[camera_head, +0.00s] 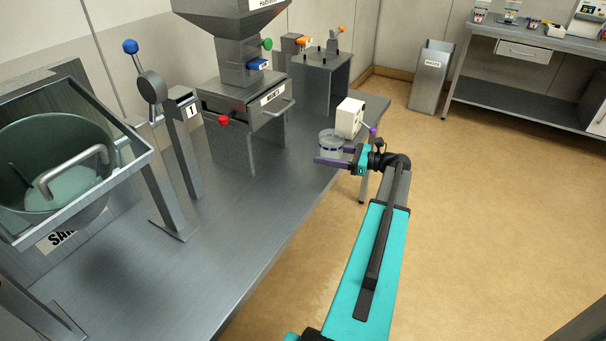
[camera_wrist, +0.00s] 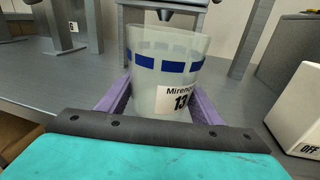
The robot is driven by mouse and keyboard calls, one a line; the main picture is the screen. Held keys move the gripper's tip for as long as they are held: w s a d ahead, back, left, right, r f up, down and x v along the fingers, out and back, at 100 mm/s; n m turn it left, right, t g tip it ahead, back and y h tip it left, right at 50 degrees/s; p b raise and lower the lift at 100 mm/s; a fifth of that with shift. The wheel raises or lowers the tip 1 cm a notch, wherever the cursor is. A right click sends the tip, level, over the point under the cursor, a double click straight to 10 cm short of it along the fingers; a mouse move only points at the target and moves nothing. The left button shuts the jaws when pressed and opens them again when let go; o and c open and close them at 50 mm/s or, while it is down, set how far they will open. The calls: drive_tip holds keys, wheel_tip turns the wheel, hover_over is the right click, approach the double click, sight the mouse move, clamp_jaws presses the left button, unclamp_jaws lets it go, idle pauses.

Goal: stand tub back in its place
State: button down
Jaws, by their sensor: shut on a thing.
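The tub (camera_wrist: 167,75) is a clear, whitish cup with a band of blue blocks and a label reading "Mirenc..." and "13". It stands upright between the purple fingers of my gripper (camera_wrist: 162,105), which is shut on it. In the head view the tub (camera_head: 331,142) is at the right edge of the steel bench, beside the small white box. My gripper (camera_head: 340,160) reaches it from the front right. The tub's bottom is hidden in the wrist view, and I cannot tell whether it touches the bench.
The steel bench (camera_head: 230,235) has clear room at its front. The white box (camera_head: 350,118), marked OFF, is close by the tub. A hopper machine with a drawer (camera_head: 258,105) and a stand with orange handles (camera_head: 322,80) are behind.

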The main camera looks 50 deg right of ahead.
hover_over(302, 180)
drive_tip(key=shift+w+d+f, duration=0.1)
drive_tip(key=shift+d+f, duration=0.1)
drive_tip(key=shift+f, duration=0.25)
drive_tip(key=shift+f+p, duration=0.4)
drive_tip(key=shift+f, duration=1.4)
drive_tip(key=shift+a+f, duration=0.1)
drive_tip(key=shift+f, duration=0.4)
